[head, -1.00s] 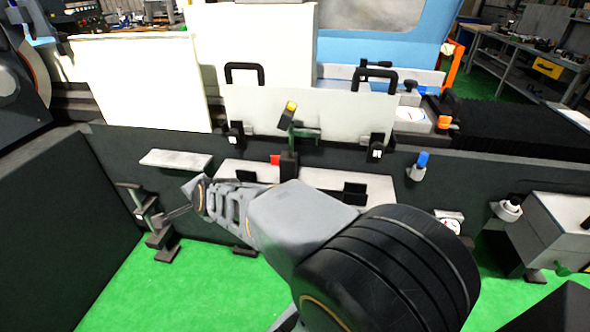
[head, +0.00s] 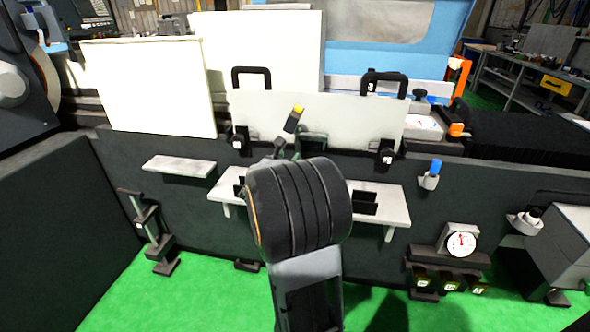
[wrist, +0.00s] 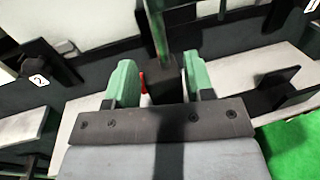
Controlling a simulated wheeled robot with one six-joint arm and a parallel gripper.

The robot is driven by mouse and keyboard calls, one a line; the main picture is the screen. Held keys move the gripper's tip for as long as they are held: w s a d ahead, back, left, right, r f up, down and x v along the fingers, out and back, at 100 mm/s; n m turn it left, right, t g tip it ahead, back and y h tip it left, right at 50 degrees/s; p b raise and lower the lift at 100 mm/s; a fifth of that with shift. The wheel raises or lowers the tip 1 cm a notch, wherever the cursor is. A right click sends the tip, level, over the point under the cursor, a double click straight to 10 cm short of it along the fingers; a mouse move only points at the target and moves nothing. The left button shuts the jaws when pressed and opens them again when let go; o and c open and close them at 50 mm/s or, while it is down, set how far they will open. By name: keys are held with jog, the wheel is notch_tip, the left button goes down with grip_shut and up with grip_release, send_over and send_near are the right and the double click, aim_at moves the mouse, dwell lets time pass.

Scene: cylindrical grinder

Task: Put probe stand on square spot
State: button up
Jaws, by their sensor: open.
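The probe stand, a dark block with a green post, stands in the wrist view (wrist: 168,82) between the two green fingers of my gripper (wrist: 162,80). The fingers are open, one on each side of the block; I cannot tell whether either touches it. In the head view the stand's yellow-tipped upper part (head: 294,120) shows above my arm, which hides its base and my fingers. The stand is at the white shelf (head: 398,205) on the dark machine front. I cannot make out a marked square spot.
An empty pale shelf (head: 180,167) is to the left. Black brackets (head: 364,203) stand on the white shelf. A white panel with black handles (head: 345,118) is behind. A dial gauge (head: 461,243) and blue-topped part (head: 431,175) are at the right.

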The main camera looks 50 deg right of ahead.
aim_at(297, 147)
jog(key=shift+p+x, duration=0.45)
jog(key=shift+x, duration=3.75)
jog(key=shift+f, duration=0.1)
grip_shut()
jog(key=shift+r, duration=0.2)
